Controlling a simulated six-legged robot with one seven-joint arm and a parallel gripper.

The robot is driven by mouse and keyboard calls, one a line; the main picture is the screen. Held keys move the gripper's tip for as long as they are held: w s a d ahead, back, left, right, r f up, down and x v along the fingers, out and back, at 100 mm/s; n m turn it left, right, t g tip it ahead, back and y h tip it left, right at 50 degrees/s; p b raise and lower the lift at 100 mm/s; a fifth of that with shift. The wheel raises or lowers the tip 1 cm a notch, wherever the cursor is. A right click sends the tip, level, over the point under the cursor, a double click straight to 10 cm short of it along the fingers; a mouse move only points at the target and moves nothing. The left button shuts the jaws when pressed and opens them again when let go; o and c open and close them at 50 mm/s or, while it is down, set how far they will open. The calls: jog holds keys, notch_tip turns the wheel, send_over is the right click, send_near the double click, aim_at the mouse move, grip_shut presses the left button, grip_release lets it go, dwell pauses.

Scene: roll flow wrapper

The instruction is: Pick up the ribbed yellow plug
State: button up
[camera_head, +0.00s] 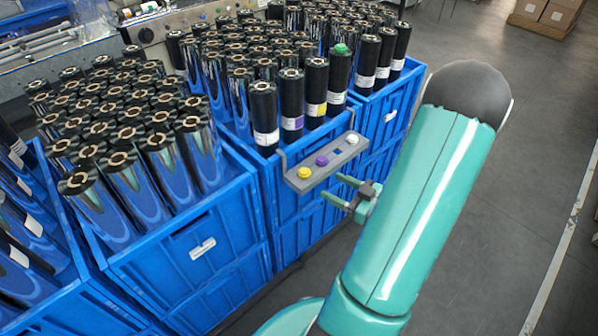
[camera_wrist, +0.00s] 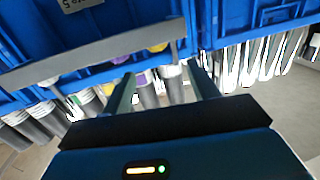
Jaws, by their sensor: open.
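The ribbed yellow plug (camera_head: 304,173) sits at the left end of a grey holder bar (camera_head: 325,164) on the front of a blue crate. A purple plug (camera_head: 322,160) and a white plug (camera_head: 352,139) sit on the same bar. In the wrist view, which looks upside down, the yellow plug (camera_wrist: 158,47) shows at the bar's right end, beyond the gap between the fingers. My gripper (camera_head: 335,187) is open and empty, right of the yellow plug and apart from it. Its fingertips point toward the bar.
Blue crates (camera_head: 235,215) full of upright dark rolls fill the left and middle. Rolls with white, purple and yellow labels stand behind the bar, one with a green plug (camera_head: 341,49) on top. Open floor (camera_head: 500,200) lies to the right.

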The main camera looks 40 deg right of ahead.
aim_at(310, 174)
jog(key=x, duration=0.5)
jog(key=shift+w+d+f, duration=0.1)
jog(key=shift+w+f, duration=0.05)
jog(key=shift+w, duration=0.25)
jog(key=x, duration=0.5)
jog(key=shift+w, duration=0.2)
jog(key=shift+c, duration=0.2)
jog(key=c, duration=1)
